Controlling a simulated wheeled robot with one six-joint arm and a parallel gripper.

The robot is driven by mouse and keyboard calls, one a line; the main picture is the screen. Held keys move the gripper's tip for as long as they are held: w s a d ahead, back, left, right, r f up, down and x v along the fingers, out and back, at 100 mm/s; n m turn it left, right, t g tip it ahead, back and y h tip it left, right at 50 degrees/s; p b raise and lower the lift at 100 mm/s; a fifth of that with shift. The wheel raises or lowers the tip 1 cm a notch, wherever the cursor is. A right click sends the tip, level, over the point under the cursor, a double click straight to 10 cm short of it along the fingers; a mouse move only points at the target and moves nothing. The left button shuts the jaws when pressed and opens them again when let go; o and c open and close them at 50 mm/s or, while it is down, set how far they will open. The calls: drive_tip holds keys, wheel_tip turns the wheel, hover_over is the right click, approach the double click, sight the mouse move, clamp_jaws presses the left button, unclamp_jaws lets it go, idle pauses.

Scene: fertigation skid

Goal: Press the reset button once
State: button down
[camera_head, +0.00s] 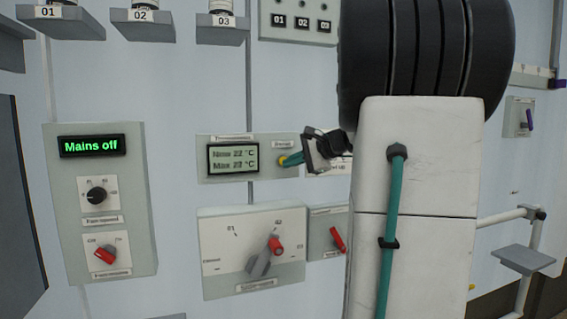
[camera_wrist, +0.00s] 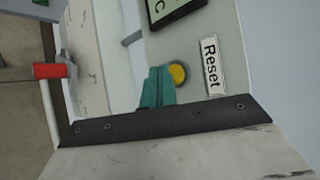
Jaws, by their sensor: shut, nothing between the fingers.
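The reset button is a round yellow button (camera_wrist: 178,75) beside a white label (camera_wrist: 211,66) reading "Reset" in the wrist view. In the head view a sliver of the yellow button (camera_head: 282,160) shows on the thermometer panel (camera_head: 203,142), right of the green-lit temperature display (camera_head: 233,158). My gripper (camera_wrist: 155,71) has teal fingers, shut and empty, with their tips right beside the button. In the head view my gripper (camera_head: 286,160) reaches in from the right and partly covers the button. I cannot tell whether the tips touch it.
Below is a selector panel (camera_head: 222,285) with a red-tipped lever (camera_head: 277,246), and another red lever (camera_head: 338,239) to its right. At left is a panel with a "Mains off" display (camera_head: 91,146) and two knobs. A pipe and grey shelf (camera_head: 526,259) stand at right.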

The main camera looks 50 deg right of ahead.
drive_tip(key=shift+s, duration=0.1)
drive_tip(key=s+a, duration=0.1)
drive_tip(key=s, duration=0.1)
drive_tip(key=s+a, duration=0.1)
drive_tip(key=s, duration=0.1)
drive_tip(key=shift+a, duration=0.3)
idle(0.9)
drive_tip(key=s+a+f+n+g+y, duration=0.1)
drive_tip(key=s+a+f+n+g, duration=0.25)
drive_tip(key=a+f, duration=0.35)
drive_tip(key=s+a+f+n+g+y, duration=0.1)
drive_tip(key=s+a+f+n+g, duration=0.1)
drive_tip(key=a+f+n+g, duration=0.5)
drive_tip(key=s+a+f+n+h, duration=0.2)
drive_tip(key=s+a+n, duration=0.2)
drive_tip(key=a, duration=0.6)
drive_tip(key=s+a+f+n+h, duration=0.1)
drive_tip(key=s+a+n, duration=0.4)
drive_tip(key=a, duration=0.5)
drive_tip(key=shift+s+a+f+g+h, duration=0.15)
drive_tip(key=shift+s+f+g+h, duration=0.4)
drive_tip(key=shift+s, duration=0.75)
